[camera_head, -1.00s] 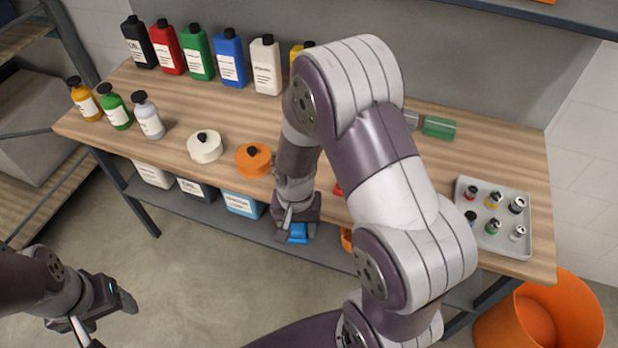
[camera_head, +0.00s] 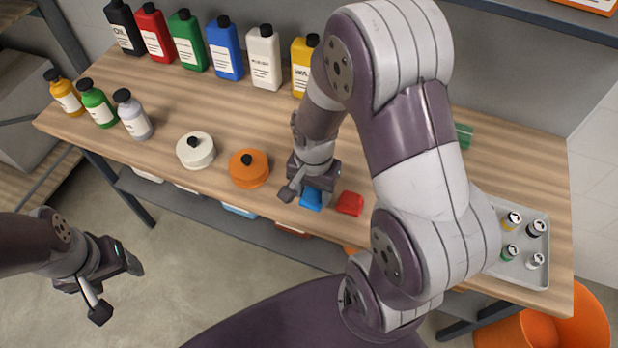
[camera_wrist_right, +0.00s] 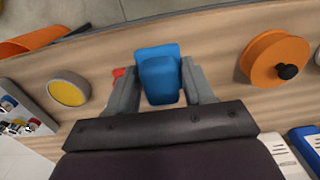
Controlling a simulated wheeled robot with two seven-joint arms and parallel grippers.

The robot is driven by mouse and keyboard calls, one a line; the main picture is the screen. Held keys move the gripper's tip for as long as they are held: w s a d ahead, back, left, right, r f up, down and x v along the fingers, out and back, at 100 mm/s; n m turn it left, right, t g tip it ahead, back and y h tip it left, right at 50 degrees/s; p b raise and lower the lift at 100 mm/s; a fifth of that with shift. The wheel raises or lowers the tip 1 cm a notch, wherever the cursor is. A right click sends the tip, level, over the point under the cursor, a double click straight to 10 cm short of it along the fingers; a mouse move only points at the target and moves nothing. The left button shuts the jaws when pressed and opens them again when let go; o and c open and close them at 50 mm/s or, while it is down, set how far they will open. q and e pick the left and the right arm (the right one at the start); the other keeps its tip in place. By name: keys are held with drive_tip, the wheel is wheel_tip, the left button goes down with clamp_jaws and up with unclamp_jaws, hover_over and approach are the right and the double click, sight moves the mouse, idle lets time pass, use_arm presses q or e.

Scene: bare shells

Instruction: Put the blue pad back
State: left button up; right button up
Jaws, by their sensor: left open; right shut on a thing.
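The blue pad (camera_head: 311,198) is between the fingers of my right gripper (camera_head: 308,194), over the front part of the wooden bench (camera_head: 100,138). In the right wrist view the blue pad (camera_wrist_right: 160,76) shows clamped between the two grey fingers of my right gripper (camera_wrist_right: 163,85). Whether the pad touches the bench top is hard to tell. A red pad (camera_head: 350,203) lies just right of it. My left gripper (camera_head: 120,284) is open and empty, over the floor in front of the bench.
An orange round lidded pot (camera_head: 249,168) and a white one (camera_head: 196,151) stand left of my right gripper. Several bottles line the back and left. A tray (camera_head: 537,273) of small jars is at the right. My right arm hides the bench's middle right.

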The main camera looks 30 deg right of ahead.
drive_tip(key=w+f, duration=0.1)
drive_tip(key=w, duration=0.1)
drive_tip(key=w+d+f, duration=0.1)
drive_tip(key=w+f, duration=0.1)
drive_tip(key=w+d+f+p, duration=0.1)
drive_tip(key=w, duration=0.2)
drive_tip(key=shift+f, duration=0.2)
drive_tip(key=f, duration=0.3)
drive_tip(key=shift+s+f+p, duration=0.25)
drive_tip(key=shift+f+p, duration=0.05)
drive_tip(key=shift+p, duration=0.1)
drive_tip(key=shift+w+f, duration=0.1)
drive_tip(key=shift+f, duration=0.05)
drive_tip(key=shift+f, duration=0.15)
drive_tip(key=o, duration=1)
drive_tip(key=shift+r, duration=0.4)
wheel_tip(320, 180, up, 12)
drive_tip(key=b, duration=0.2)
drive_tip(key=s+a+r+n+t, duration=0.1)
drive_tip(key=s+a+r+n, duration=0.2)
drive_tip(key=s+a+n, duration=0.2)
drive_tip(key=s+n, duration=0.3)
drive_tip(key=n, duration=0.2)
drive_tip(key=shift+s, duration=0.4)
